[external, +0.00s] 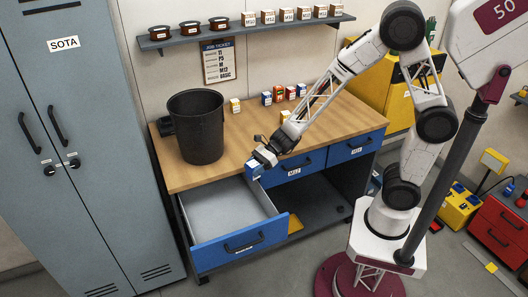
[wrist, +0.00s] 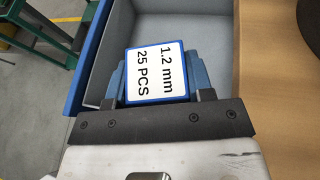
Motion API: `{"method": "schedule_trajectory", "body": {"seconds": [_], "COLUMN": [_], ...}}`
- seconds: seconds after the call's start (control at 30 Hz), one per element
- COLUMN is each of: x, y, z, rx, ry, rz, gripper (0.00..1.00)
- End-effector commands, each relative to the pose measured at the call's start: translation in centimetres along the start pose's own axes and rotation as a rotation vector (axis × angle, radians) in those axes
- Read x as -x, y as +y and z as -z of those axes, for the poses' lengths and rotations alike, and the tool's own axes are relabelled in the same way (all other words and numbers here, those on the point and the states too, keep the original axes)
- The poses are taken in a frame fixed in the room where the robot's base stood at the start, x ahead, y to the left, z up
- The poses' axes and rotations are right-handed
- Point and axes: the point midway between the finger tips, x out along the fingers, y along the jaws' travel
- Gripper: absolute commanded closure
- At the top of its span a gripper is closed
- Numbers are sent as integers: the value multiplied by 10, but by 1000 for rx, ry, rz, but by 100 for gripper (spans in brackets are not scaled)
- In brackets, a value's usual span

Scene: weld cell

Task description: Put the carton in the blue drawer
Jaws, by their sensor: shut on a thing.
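A small blue carton with a white label reading "1.2 mm 25 PCS" (wrist: 157,73) is between the fingers of my gripper (wrist: 160,92). My gripper (external: 255,170) is shut on the carton (external: 254,172), which shows small and partly hidden in the external view. The blue drawer (external: 240,243) is pulled out at the bench's left, and its grey inside looks empty. The carton is above the drawer's back right part in the external view. In the wrist view the drawer (wrist: 88,58) lies below and behind the carton.
The wooden bench top (external: 220,172) is beside the drawer. A black bin (external: 195,127) stands on it, with several small cartons (external: 278,93) at the back. Two closed blue drawers, one labelled M12 (external: 294,171), are to the right. A grey locker (external: 70,150) stands left.

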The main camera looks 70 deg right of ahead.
Motion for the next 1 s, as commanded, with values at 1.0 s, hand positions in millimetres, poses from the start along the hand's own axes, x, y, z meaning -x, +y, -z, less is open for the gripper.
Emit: {"method": "schedule_trajectory", "body": {"seconds": [1.0], "x": [-135], "y": [53], "z": [-21], "rx": [57], "ry": [4], "rz": [-141], "gripper": [78]}}
